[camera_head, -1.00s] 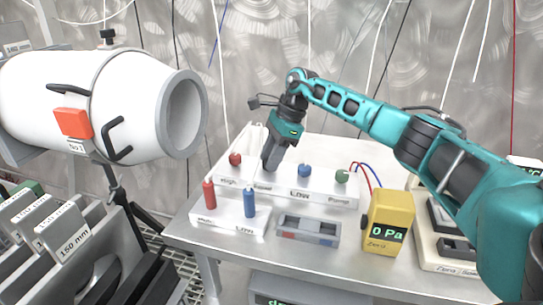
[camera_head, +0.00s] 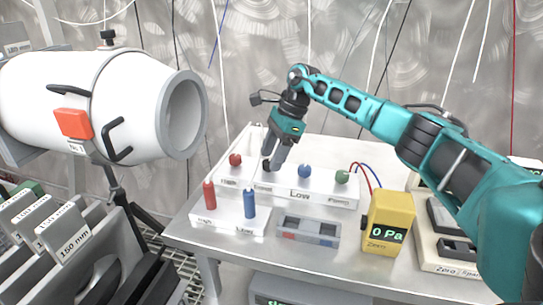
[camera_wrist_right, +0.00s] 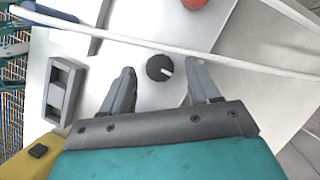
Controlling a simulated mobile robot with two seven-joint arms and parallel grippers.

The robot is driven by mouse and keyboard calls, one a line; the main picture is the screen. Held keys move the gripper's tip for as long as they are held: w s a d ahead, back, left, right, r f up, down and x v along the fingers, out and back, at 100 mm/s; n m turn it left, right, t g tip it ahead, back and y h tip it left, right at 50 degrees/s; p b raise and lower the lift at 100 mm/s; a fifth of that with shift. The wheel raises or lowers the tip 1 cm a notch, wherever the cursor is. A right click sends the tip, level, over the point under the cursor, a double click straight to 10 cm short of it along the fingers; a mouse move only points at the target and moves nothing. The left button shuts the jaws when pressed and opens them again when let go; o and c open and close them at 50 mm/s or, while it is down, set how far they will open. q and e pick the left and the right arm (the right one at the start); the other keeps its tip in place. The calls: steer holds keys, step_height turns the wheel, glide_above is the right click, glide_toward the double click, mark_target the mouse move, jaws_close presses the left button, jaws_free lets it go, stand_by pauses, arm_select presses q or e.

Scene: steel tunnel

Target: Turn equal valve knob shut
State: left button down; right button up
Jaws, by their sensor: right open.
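The equal valve knob (camera_wrist_right: 160,67) is a small round black knob with a white pointer mark, on the white manifold block (camera_head: 325,195). In the right wrist view it lies between the two grey fingers of my right gripper (camera_wrist_right: 161,68), with a gap on each side. The mark points right in that view. In the head view my right gripper (camera_head: 273,162) reaches down at the block between the red knob (camera_head: 235,160) and the blue knob (camera_head: 304,171). It is open; finger height over the block is hard to tell. My left gripper is not in view.
A green knob (camera_head: 342,177) sits at the block's right end. In front stand a small block with red and blue posts (camera_head: 230,218), a grey tray (camera_head: 308,231) and a yellow gauge (camera_head: 388,222) reading 0 Pa. A white hose crosses the wrist view.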

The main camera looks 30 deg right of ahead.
arm_select(q)
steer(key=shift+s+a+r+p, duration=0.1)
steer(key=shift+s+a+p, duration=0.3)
steer(key=shift+p, duration=0.35)
arm_select(e)
steer(key=v, duration=1.2)
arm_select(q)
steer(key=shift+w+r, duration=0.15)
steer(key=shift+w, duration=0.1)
